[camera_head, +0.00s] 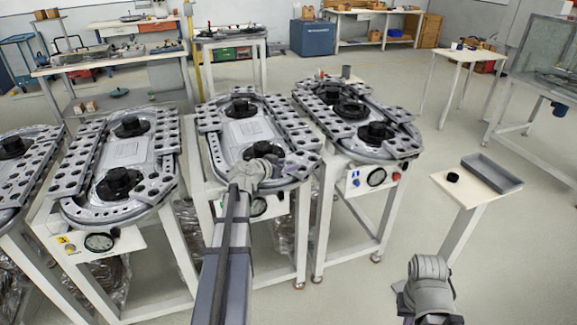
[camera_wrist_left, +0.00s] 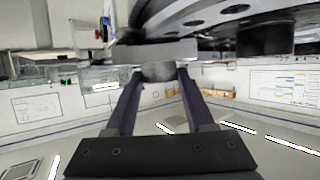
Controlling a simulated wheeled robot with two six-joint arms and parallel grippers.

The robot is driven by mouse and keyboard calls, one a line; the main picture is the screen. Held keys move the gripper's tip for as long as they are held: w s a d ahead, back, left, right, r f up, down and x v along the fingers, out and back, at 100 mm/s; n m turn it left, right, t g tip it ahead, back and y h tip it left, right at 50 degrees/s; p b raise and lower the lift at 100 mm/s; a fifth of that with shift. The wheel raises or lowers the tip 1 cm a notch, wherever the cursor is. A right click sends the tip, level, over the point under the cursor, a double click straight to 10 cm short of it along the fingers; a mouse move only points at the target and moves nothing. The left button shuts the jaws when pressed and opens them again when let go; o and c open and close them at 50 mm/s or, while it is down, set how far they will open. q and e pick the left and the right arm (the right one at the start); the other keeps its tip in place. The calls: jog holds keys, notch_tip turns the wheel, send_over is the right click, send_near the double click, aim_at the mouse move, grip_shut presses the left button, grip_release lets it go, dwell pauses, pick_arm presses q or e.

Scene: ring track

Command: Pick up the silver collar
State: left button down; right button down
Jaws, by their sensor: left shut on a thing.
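My left gripper (camera_head: 289,163) is over the near right part of the middle ring track (camera_head: 216,155). In the left wrist view, which is turned upside down, its two dark purple fingers (camera_wrist_left: 157,78) are shut on a short grey round piece, the silver collar (camera_wrist_left: 158,71). A pale flat block and the dark track parts lie close against it there, and I cannot tell whether it touches them. In the head view the collar is too small and hidden by the gripper to make out. Of my right arm only a wrist part shows at the bottom right.
Similar ring tracks stand left (camera_head: 124,150) and right (camera_head: 345,107), with black hubs and gauges. A small white table (camera_head: 452,190) at the right holds a grey tray (camera_head: 492,173) and a black ring (camera_head: 452,177).

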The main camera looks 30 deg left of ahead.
pick_arm(q)
jog(key=shift+r, duration=0.1)
notch_tip(320, 180, up, 10)
jog(key=p, duration=1)
